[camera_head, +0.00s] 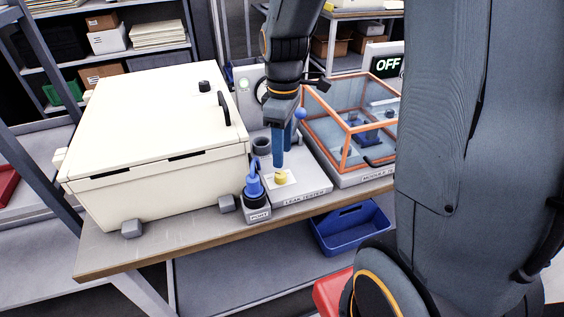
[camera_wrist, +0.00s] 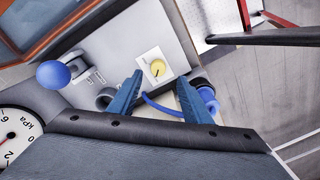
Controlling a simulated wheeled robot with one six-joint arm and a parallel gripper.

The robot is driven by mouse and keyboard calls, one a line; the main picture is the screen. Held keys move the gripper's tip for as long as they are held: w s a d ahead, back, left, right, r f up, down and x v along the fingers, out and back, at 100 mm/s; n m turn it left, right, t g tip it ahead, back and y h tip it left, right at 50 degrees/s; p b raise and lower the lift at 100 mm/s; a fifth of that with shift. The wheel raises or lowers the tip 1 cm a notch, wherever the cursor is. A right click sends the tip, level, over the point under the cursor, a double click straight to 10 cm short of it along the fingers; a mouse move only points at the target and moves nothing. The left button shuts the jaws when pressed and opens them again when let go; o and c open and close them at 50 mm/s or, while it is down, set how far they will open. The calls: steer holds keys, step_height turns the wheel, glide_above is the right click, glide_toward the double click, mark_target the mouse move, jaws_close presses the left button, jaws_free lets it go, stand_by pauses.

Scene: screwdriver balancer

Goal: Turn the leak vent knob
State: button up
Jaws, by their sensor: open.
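The leak vent knob is a small yellow knob (camera_head: 282,177) on a white plate on the grey leak tester (camera_head: 300,190). It also shows in the wrist view (camera_wrist: 157,67), on its white plate (camera_wrist: 149,56). My gripper (camera_head: 279,166) points down just above the knob, its blue fingers partly overlapping in the head view. In the wrist view my gripper (camera_wrist: 160,77) is open, with nothing between its fingers. The knob lies just beyond the fingertips, between their lines. Contact with the knob cannot be told.
A blue ball-topped lever (camera_head: 300,114) and a kPa gauge (camera_wrist: 16,136) are close by. A blue connector (camera_head: 254,182) stands in the port block left of the tester. A cream case (camera_head: 160,115) is left; an orange-framed clear box (camera_head: 345,135) is right.

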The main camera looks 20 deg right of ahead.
mark_target(281, 174)
steer(key=shift+w+r+n, duration=0.1)
steer(key=shift+w+n, duration=0.1)
steer(key=shift+n, duration=0.1)
steer(key=shift+f, duration=0.3)
step_height(281, 174, down, 7)
steer(key=shift+s+a+f+p, duration=0.1)
steer(key=shift+a+p, duration=0.05)
steer(key=shift+p, duration=0.4)
steer(key=c, duration=1)
